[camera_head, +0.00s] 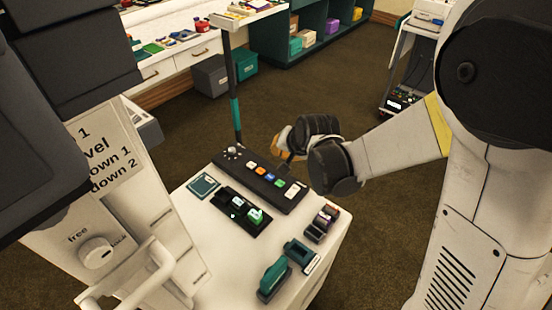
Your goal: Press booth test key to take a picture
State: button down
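A dark key panel (238,171) lies on the white cart top. It carries a row of coloured keys: white, orange (260,170), blue (270,177) and green (279,183). A pale label (292,191) is at its right end, and small knobs are at its left end. I cannot read which one is the test key. My gripper (285,157) hangs above the panel's far edge, near the coloured keys. My dark wrist hides much of it, so I cannot tell if the fingers touch the panel or are open.
The white cart top (205,227) also holds a dark tray (240,212) with small items, a teal card (204,185), dark rolls (321,223), a teal stapler-like object (273,279) and a teal box (300,255). A thin post (232,90) rises behind the panel. Open floor lies beyond.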

aim_at(274, 179)
jog(key=shift+w+a+f, duration=0.25)
jog(key=shift+a+f, duration=0.05)
jog(key=shift+f, duration=0.3)
jog(key=shift+w+a+f, duration=0.25)
jog(key=shift+f, duration=0.35)
notch_tip(274, 179, down, 9)
jog(key=b, duration=0.7)
jog(key=shift+r, duration=0.1)
dwell(0.6)
jog(key=shift+f+b, duration=0.4)
jog(key=shift+b, duration=0.1)
jog(key=shift+f, duration=0.4)
dwell(0.3)
jog(key=shift+r, duration=0.2)
jog(key=shift+r+p, duration=0.35)
jog(key=shift+r, duration=0.3)
